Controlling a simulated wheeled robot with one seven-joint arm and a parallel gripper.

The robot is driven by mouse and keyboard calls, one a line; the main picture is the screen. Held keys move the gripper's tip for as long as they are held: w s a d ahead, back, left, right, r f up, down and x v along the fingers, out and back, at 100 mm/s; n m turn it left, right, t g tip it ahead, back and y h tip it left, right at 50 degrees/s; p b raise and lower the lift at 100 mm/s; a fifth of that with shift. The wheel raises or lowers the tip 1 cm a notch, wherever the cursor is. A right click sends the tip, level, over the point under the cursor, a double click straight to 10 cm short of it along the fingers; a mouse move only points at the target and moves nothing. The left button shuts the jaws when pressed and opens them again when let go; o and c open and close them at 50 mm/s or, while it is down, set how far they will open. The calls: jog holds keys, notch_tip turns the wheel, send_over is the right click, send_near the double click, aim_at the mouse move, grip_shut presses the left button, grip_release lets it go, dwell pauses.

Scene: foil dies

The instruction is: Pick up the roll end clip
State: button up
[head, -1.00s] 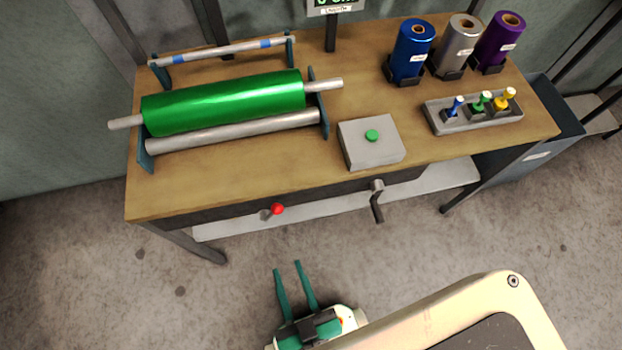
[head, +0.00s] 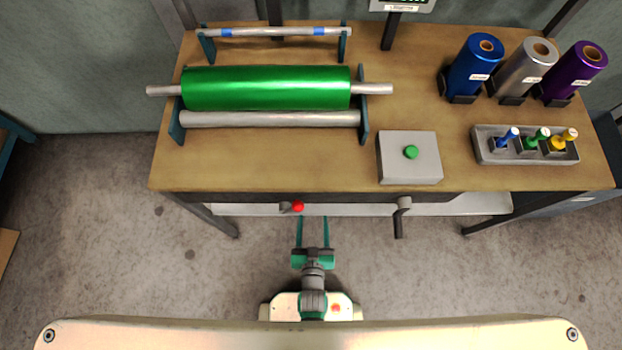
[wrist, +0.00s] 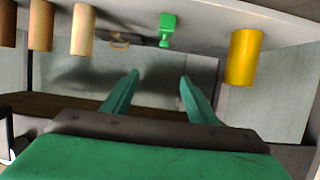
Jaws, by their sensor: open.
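My gripper (head: 312,220) is open and empty, low in front of the bench, its fingers pointing towards the gap under the front edge. In the wrist view, my gripper (wrist: 160,77) has its two green fingers well apart with nothing between them. Beyond the fingertips, a small bright green stepped piece (wrist: 167,30) is on a pale shelf; it may be the roll end clip, but I cannot be sure. It lies apart from the fingers, roughly in line with the gap between them. The head view does not show this piece.
The wrist view shows a yellow cylinder (wrist: 244,57) to the right and a tan cylinder (wrist: 83,30) among brown ones left. The bench (head: 270,165) has a red-knobbed lever (head: 297,207) and a crank (head: 400,220) at its front. The pale lower shelf (head: 450,208) is partly visible.

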jog(key=shift+g, duration=0.3)
jog(key=w+f, duration=0.4)
jog(key=w, duration=0.1)
jog(key=w+f, duration=0.5)
jog(key=shift+a+f, duration=0.15)
jog(key=shift+f, duration=0.05)
jog(key=x, duration=0.6)
jog(key=shift+f, duration=0.1)
jog(key=shift+w+a+f, duration=0.15)
jog(key=shift+w+a, duration=0.1)
jog(key=x, duration=0.4)
jog(key=shift+d, duration=0.25)
jog(key=shift+w+a+f, duration=0.1)
jog(key=shift+w+f, duration=0.15)
jog(key=shift+w, duration=0.05)
jog(key=shift+c, duration=0.7)
jog(key=shift+w, duration=0.1)
jog(key=c, duration=1)
